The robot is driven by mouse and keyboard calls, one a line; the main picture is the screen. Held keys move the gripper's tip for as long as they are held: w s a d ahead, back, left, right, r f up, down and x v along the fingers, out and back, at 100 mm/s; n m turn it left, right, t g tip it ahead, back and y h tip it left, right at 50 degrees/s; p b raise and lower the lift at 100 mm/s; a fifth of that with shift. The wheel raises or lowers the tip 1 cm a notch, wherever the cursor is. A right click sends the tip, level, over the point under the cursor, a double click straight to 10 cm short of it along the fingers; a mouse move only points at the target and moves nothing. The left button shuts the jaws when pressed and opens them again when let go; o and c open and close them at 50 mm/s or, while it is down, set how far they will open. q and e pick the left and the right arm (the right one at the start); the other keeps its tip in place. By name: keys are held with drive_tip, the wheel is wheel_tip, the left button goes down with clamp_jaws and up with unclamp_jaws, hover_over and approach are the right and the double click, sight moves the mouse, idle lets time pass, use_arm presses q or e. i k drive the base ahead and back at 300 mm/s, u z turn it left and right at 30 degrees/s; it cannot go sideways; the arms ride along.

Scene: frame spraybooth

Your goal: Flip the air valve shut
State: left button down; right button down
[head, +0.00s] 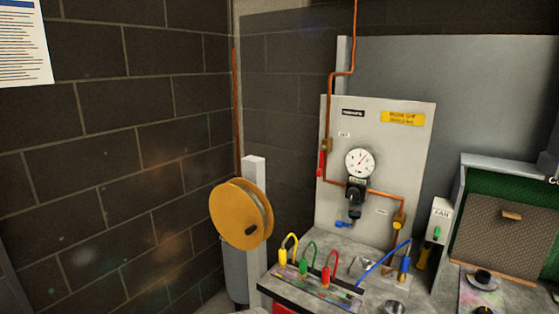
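A grey panel (385,150) stands at the back of the bench with a copper pipe (354,45) coming down onto it. On the pipe at the panel's left edge is a brass valve body (327,145) with a red lever (321,164), which I take as the air valve. The lever points down, roughly in line with the vertical pipe. A round white gauge (359,162) sits right of it, above a black regulator (355,197) with a small blue fitting (344,224) below. Neither of my grippers is in view.
A yellow hose reel (241,215) hangs on a post at left. A rack with yellow, green and red hooked tools (308,260) stands at the bench front. A blue hose (383,264), a fan switch box (438,225) and a green-lined booth (510,220) are to the right.

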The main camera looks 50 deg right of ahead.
sight(320, 163)
drive_tip(key=i, duration=1.65)
drive_tip(key=z, duration=3.7)
